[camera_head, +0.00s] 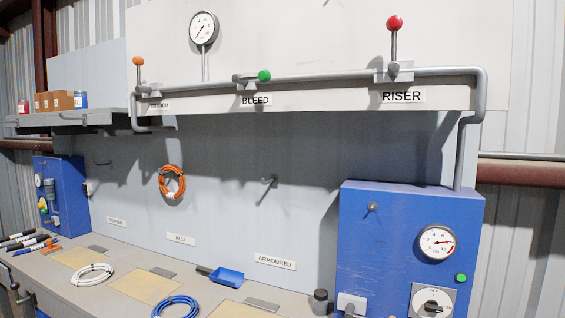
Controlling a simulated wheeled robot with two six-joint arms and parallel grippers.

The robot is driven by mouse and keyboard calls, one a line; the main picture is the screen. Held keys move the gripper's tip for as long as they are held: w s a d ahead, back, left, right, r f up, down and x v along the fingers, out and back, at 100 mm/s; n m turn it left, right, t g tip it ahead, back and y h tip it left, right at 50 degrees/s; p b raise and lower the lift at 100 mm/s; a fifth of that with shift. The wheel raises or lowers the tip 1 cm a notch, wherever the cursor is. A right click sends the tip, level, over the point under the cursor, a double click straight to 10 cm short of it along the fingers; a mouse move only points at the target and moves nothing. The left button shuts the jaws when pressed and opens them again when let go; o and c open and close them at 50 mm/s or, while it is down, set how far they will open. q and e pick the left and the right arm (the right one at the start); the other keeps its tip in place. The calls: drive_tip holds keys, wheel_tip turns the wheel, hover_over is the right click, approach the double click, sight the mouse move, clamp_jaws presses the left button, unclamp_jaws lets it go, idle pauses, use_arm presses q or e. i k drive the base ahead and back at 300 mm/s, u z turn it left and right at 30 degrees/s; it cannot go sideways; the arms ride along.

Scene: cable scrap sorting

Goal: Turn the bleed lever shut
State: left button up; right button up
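The bleed lever has a green knob (264,76) and sits on the grey pipe (330,77) above the BLEED label (256,100). Its short arm lies roughly level, along the pipe, with the knob to the right of the valve body (240,80). Neither of my grippers shows in the head view, so nothing is seen touching the lever.
An upright red-knobbed lever (395,24) stands above the RISER label (402,96). An upright orange-knobbed lever (138,61) is at the left. A gauge (204,28) rises between orange and green. Below are a blue cabinet (400,215) and a bench with cable coils (92,275).

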sight(264, 76)
drive_tip(key=k, duration=1.3)
drive_tip(key=z, duration=0.65)
drive_tip(key=i, duration=1.6)
drive_tip(key=u, duration=0.7)
